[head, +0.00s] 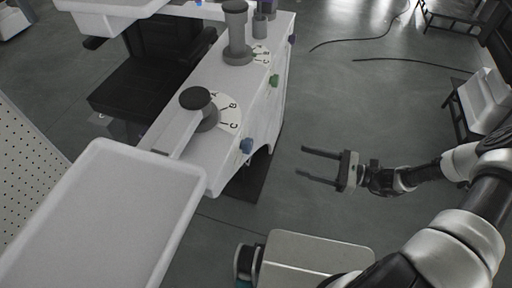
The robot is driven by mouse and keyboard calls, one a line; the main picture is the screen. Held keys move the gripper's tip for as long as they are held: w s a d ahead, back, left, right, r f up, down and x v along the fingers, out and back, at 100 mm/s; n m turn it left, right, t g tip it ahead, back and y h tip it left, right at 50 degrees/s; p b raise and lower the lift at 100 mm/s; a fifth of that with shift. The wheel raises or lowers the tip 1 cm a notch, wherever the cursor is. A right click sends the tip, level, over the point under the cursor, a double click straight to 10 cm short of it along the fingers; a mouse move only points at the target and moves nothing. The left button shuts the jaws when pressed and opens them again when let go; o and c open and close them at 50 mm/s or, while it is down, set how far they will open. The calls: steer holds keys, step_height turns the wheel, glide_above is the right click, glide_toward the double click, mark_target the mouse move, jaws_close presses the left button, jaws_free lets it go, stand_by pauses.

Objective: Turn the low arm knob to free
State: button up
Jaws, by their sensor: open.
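A white cabinet (190,152) carries a short column with a dark cap (196,99) beside a dial (229,114) lettered A, B and C. A white arm runs from this low column to a large white tray (120,215). On the cabinet's right side are a blue knob (246,146), a green knob (274,80) and a purple knob (292,39). No "free" mark is legible, and I cannot tell which knob is the low arm's. My gripper (300,161) is open and empty, right of the blue knob and apart from it, fingers pointing left.
A taller grey column (237,35) with its own dial stands farther back on the cabinet. A dark seat (150,85) is behind on the left. A perforated white panel (25,165) stands at the left edge. The grey floor around my gripper is clear; cables lie farther back.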

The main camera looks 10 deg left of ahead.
mark_target(251, 147)
steer(key=a, duration=1.1)
steer(key=w+a, duration=0.1)
steer(key=a, duration=0.5)
steer(key=shift+w, duration=0.1)
steer(key=c, duration=1.1)
steer(key=shift+o, duration=0.2)
